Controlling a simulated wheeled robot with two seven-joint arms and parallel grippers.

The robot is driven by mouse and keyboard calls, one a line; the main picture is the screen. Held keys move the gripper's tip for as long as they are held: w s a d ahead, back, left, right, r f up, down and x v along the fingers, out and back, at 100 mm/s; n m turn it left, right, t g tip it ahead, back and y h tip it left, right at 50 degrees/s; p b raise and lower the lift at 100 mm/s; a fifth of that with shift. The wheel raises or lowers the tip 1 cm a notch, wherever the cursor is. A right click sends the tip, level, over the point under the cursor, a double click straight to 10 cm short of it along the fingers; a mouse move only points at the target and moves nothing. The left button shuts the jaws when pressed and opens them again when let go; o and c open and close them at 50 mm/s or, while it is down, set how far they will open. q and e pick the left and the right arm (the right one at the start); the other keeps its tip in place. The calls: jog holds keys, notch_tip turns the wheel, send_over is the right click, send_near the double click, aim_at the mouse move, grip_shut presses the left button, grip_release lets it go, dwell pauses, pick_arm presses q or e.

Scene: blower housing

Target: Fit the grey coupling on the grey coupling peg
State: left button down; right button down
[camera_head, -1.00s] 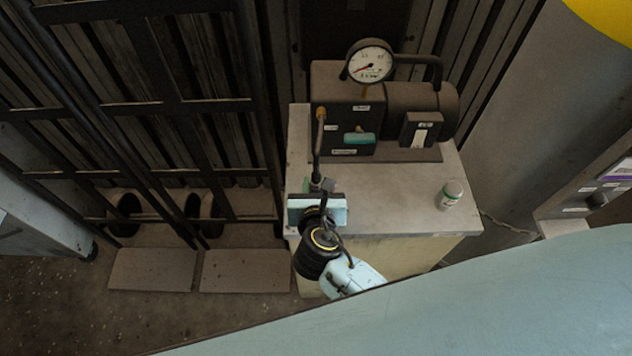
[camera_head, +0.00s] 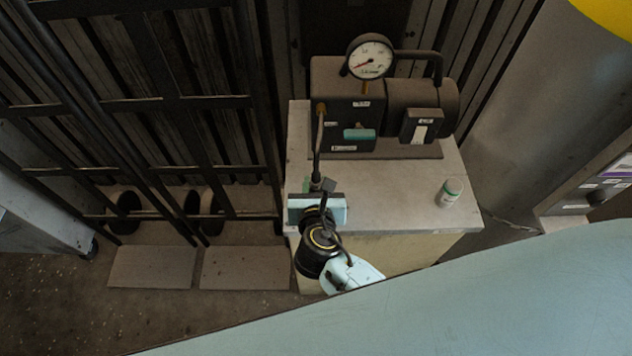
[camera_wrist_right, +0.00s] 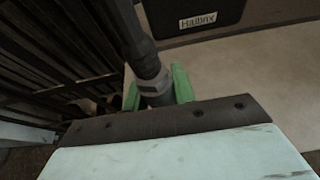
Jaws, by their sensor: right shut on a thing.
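My right gripper (camera_head: 319,184) is at the front left corner of the pump's stand. In the right wrist view its green fingers (camera_wrist_right: 158,88) are shut on the grey coupling (camera_wrist_right: 154,82), one on each side. The coupling is a grey collar at the end of a dark hose (camera_wrist_right: 137,35). In the head view the hose (camera_head: 318,140) hangs from the pump's front left down to the gripper, and the coupling is too small and covered to make out. I cannot make out the grey coupling peg in either view. My left gripper is not in view.
The dark pump (camera_head: 345,110) with a round gauge (camera_head: 370,56) stands on a pale-topped stand (camera_head: 400,185). A dark metal rack (camera_head: 150,105) is on the left. The stand top between hose and bottle is clear.

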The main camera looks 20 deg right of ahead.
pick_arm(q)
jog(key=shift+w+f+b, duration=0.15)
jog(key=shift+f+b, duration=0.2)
pick_arm(e)
jog(key=shift+f, duration=0.85)
jog(key=c, duration=1.1)
grip_release()
jog(key=p+v, duration=0.1)
jog(key=v, duration=0.5)
jog(key=shift+s+a+r+p, duration=0.1)
jog(key=shift+s+p, duration=0.2)
jog(key=shift+p, duration=0.05)
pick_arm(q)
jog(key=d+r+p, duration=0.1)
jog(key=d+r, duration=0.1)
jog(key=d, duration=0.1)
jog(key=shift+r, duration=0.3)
pick_arm(e)
jog(key=v, duration=0.6)
jog(key=shift+s+a, duration=0.1)
jog(key=shift+s, duration=0.25)
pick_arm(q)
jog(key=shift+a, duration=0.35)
